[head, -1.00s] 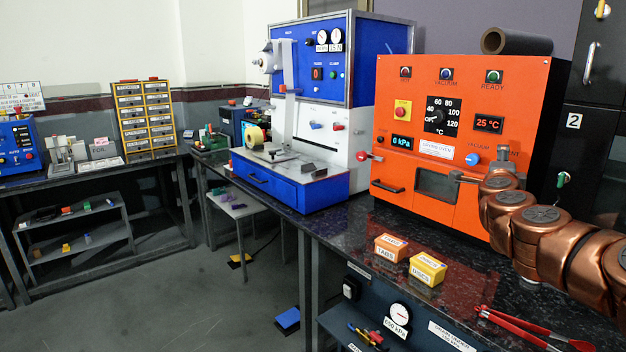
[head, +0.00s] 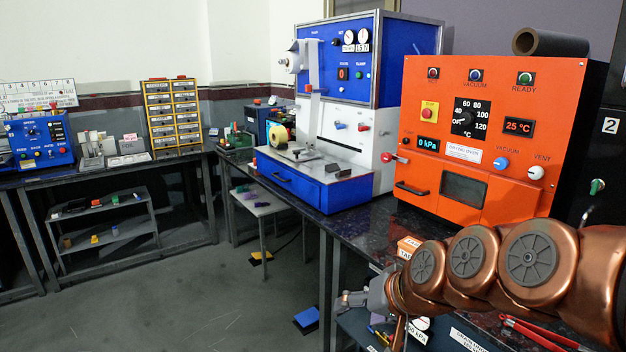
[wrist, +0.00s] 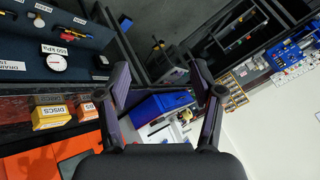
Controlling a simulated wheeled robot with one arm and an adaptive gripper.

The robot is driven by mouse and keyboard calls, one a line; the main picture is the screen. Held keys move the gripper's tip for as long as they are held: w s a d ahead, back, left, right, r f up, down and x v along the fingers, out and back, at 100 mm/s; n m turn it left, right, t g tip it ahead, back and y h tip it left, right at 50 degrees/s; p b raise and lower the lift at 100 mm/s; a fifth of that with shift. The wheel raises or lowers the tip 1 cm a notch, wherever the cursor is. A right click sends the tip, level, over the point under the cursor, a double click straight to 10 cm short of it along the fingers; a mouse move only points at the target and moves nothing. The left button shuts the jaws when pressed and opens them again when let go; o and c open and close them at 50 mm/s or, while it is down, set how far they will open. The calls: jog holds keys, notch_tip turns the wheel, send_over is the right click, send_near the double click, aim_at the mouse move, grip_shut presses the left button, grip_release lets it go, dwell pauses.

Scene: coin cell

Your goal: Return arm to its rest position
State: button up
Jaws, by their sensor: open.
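My arm reaches in from the right in the head view, with copper links crossing in front of the bench. My gripper (head: 362,300) is at its left end, off the front edge of the bench, beside and partly in front of the orange tabs box (head: 406,246). In the wrist view my gripper (wrist: 165,82) has its two dark fingers spread apart, with nothing between them but the distant room. No object is held. The yellow discs box is hidden behind my arm in the head view; it shows in the wrist view (wrist: 50,112).
The orange drying oven (head: 470,150) stands behind my arm on the dark bench. Red tongs (head: 540,332) lie near the bench front, below the arm. The blue machine (head: 320,185) stands left of the oven. Open floor (head: 200,300) lies left of the gripper.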

jog(key=s+d+f+g+h, duration=0.2)
jog(key=s+d+f+g, duration=0.15)
jog(key=s, duration=0.55)
jog(key=s+d+f+n+g+h, duration=0.1)
jog(key=s+d+f+g, duration=0.25)
jog(key=s, duration=0.65)
jog(key=s+d+f+g+h, duration=0.2)
jog(key=s+d+f+g, duration=0.15)
jog(key=s, duration=0.55)
notch_tip(320, 180, up, 15)
jog(key=w+t+p, duration=0.1)
jog(key=t+p, duration=0.1)
jog(key=p, duration=1.2)
jog(key=shift+w+a, duration=0.25)
jog(key=shift+a, duration=0.1)
